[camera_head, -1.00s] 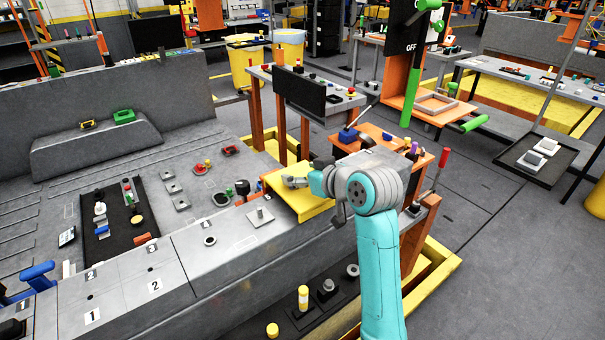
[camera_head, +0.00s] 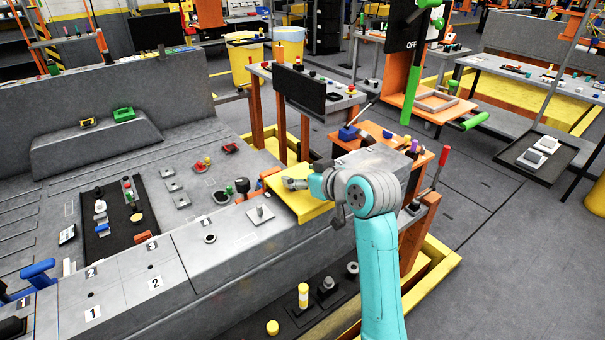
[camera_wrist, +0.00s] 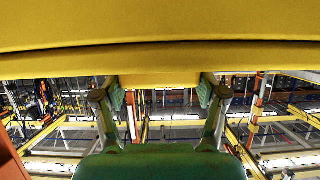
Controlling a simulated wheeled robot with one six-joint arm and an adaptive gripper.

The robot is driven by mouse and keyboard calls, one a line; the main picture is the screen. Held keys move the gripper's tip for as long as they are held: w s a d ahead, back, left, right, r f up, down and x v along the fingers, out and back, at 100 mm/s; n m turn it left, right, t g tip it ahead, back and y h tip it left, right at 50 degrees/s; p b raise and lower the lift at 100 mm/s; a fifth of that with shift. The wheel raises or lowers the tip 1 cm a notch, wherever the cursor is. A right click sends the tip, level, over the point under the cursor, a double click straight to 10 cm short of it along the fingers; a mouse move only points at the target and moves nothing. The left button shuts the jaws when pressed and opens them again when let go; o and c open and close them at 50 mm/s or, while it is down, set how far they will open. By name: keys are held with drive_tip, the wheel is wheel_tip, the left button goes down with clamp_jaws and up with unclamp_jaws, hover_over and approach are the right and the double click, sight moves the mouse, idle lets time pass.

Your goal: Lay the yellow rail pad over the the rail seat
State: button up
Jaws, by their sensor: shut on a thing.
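The yellow rail pad (camera_head: 312,207) is a flat plate over the right end of the grey machine bed in the head view. In the wrist view the pad (camera_wrist: 160,30) fills the top as a wide yellow band. My gripper (camera_head: 294,183) reaches in from the right at the pad. In the wrist view its two fingers (camera_wrist: 160,88) stand either side of a yellow part at the pad's lower edge and are shut on it. I cannot tell whether the pad touches anything below. The rail seat is not clearly distinguishable.
The bed (camera_head: 240,235) holds several small fittings and a dark tray (camera_head: 115,215) at left. A small orange part (camera_head: 268,173) shows at the pad's left edge. An orange bench (camera_head: 385,140) stands behind my arm. A black monitor (camera_head: 299,90) stands behind the pad.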

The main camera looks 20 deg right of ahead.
drive_tip(key=shift+f, duration=0.95)
drive_tip(key=o, duration=1.4)
drive_tip(key=shift+s, duration=0.1)
drive_tip(key=v, duration=1.2)
